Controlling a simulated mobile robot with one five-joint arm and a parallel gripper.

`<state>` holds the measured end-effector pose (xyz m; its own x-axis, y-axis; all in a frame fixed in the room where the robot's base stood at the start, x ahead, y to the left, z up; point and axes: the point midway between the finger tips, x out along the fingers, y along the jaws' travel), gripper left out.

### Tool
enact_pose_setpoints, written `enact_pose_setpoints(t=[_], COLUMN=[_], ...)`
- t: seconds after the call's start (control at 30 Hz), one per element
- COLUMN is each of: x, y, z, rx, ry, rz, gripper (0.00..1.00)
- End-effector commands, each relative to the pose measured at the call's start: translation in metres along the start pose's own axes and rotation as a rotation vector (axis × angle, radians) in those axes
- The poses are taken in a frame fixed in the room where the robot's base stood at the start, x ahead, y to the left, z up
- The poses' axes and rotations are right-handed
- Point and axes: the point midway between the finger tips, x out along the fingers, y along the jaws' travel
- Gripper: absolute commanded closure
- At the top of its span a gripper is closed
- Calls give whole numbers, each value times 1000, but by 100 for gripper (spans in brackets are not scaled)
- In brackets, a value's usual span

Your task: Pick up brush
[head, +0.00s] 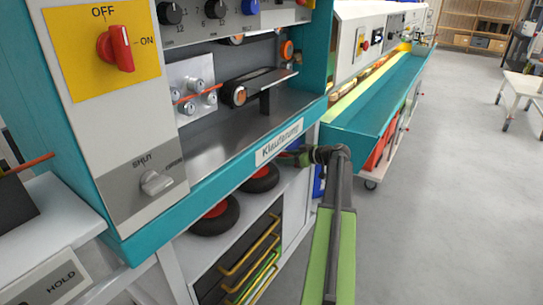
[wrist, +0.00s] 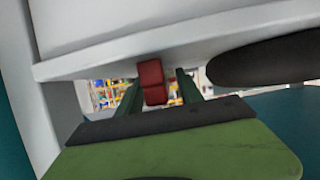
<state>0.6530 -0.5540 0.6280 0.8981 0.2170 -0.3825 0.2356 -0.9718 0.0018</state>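I cannot make out a clear brush in either view. In the wrist view, a small dark red block (wrist: 151,82) shows between the fingers of my gripper (wrist: 158,88); I cannot tell whether it is part of a brush. The dark green fingers stand apart, with a gap visible beside the block on the right, so the gripper looks open. In the head view, my gripper (head: 292,158) is small and partly hidden by my arm, just below the teal front rail (head: 225,178) of the machine.
Black wheels with red hubs (head: 214,217) lie on the white shelf below the machine. A drawer unit with yellow handles (head: 250,252) stands beneath them. A teal trough (head: 375,105) runs behind my arm. The grey floor (head: 440,190) on the right is clear; a white table (head: 522,85) stands farther back.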

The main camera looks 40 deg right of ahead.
Motion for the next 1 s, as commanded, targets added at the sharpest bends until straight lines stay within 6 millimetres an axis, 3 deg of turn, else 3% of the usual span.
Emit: enact_pose_setpoints(t=[0.03, 0.3, 0.73, 1.0], x=[0, 0, 0, -10], y=[0, 0, -1, -1], z=[0, 0, -2, -26], rx=[0, -1, -1, 0], ry=[0, 0, 0, 0], rz=[0, -1, -1, -3], gripper=[65, 100, 100, 100])
